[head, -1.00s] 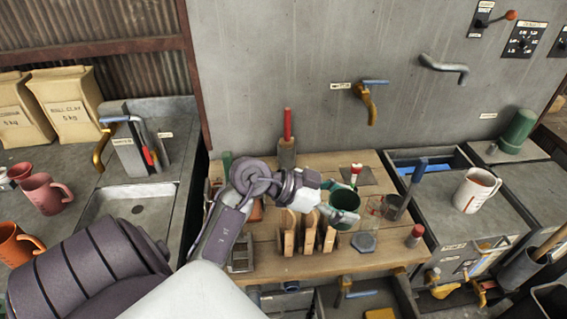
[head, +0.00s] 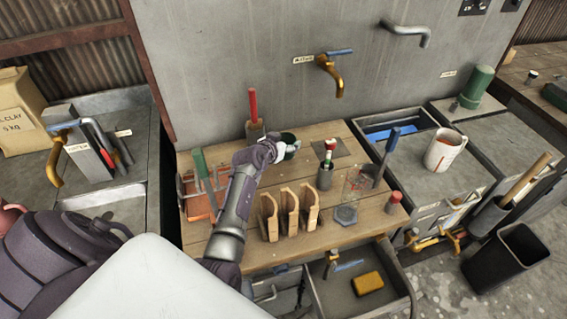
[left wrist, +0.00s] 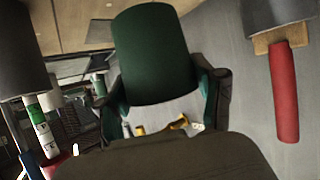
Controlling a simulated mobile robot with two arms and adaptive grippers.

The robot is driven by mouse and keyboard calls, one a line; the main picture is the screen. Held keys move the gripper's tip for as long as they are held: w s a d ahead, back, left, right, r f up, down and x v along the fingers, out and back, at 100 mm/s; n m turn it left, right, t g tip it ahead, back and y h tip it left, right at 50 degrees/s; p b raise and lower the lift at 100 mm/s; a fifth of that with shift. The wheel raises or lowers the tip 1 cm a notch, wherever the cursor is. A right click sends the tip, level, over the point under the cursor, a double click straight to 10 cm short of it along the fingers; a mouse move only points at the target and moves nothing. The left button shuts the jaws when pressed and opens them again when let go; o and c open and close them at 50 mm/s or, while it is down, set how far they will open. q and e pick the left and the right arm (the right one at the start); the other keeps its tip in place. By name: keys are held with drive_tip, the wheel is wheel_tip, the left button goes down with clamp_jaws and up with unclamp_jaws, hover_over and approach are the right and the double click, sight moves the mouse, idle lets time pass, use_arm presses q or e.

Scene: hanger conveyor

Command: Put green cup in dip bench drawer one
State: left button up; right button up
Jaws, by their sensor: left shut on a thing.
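My left gripper (head: 282,149) is shut on the green cup (head: 289,139), held over the back of the wooden bench, near the wall. The gripper hides part of the cup in the head view. In the left wrist view the green cup (left wrist: 155,55) sits between the two finger pads of my left gripper (left wrist: 160,95). An open drawer or tray (head: 335,304) under the bench front holds a yellow block (head: 367,283); I cannot tell which drawer it is. My right gripper is not in view.
A red-handled tool in a holder (head: 254,118) stands just left of the cup. A white mug (head: 444,152) stands at right.

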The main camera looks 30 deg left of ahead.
sight(286, 156)
use_arm(q)
drive_tip(key=shift+f+b, duration=0.4)
drive_tip(key=shift+f, duration=2.7)
drive_tip(key=shift+f, duration=0.1)
drive_tip(key=o, duration=1.1)
